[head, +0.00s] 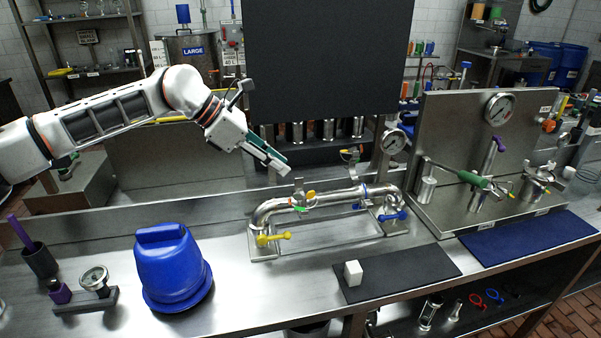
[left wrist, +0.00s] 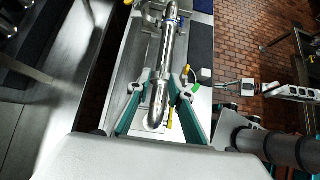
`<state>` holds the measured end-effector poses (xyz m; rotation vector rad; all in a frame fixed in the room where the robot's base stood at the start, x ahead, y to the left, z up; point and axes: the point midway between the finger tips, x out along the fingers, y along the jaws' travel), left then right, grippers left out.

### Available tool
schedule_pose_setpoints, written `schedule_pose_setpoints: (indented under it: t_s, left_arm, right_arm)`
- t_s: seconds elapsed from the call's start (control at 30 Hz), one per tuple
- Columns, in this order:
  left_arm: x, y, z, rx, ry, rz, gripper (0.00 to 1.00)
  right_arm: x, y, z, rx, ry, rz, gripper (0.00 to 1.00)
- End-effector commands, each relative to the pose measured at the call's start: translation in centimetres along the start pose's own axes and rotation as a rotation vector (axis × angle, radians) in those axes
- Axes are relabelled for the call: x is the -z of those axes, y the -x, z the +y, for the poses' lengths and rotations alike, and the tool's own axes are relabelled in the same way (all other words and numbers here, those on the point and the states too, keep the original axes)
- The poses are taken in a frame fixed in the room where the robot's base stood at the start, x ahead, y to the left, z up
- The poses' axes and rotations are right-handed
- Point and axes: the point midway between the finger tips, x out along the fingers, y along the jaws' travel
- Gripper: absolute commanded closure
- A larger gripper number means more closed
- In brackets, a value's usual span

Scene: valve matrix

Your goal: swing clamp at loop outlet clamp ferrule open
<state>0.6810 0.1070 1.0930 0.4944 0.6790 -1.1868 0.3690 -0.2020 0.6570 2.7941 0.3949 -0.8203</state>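A polished steel pipe loop (head: 335,196) stands on a frame on the bench, with a yellow-handled valve (head: 273,238) at its left end and a blue-handled valve (head: 392,216) at its right. A steel clamp fitting (head: 298,186) stands up near the left bend, beside yellow and green tags. I cannot tell which ferrule is the outlet one or whether its clamp is open. My left gripper (head: 279,160) is above and behind the left bend. In the left wrist view its teal fingers (left wrist: 158,88) are apart and empty, with the pipe (left wrist: 165,60) between them in the picture.
A blue bucket-like vessel (head: 172,268) stands left of the loop. A dark mat (head: 420,272) with a white cube (head: 352,273) lies in front. A black panel (head: 325,60) rises behind. A steel panel with a gauge (head: 498,109) stands at right.

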Motion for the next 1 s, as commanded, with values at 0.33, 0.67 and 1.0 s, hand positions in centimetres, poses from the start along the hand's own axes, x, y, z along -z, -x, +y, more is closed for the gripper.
schedule_pose_setpoints:
  t_s: [0.33,0.67,1.0]
  left_arm:
    - [-0.1,-5.2,-0.1,0.003,0.001,-0.001,0.79]
    - [-0.1,-7.3,-0.1,0.002,0.001,-0.002,0.79]
    - [-0.1,-7.3,-0.1,0.002,0.002,-0.003,1.0]
  right_arm:
    - [-0.8,0.9,-0.5,0.007,-0.004,-0.02,1.0]
    - [-0.1,0.7,-0.2,0.004,-0.002,-0.01,1.0]
    - [-0.1,0.7,-0.2,0.004,-0.002,-0.011,1.0]
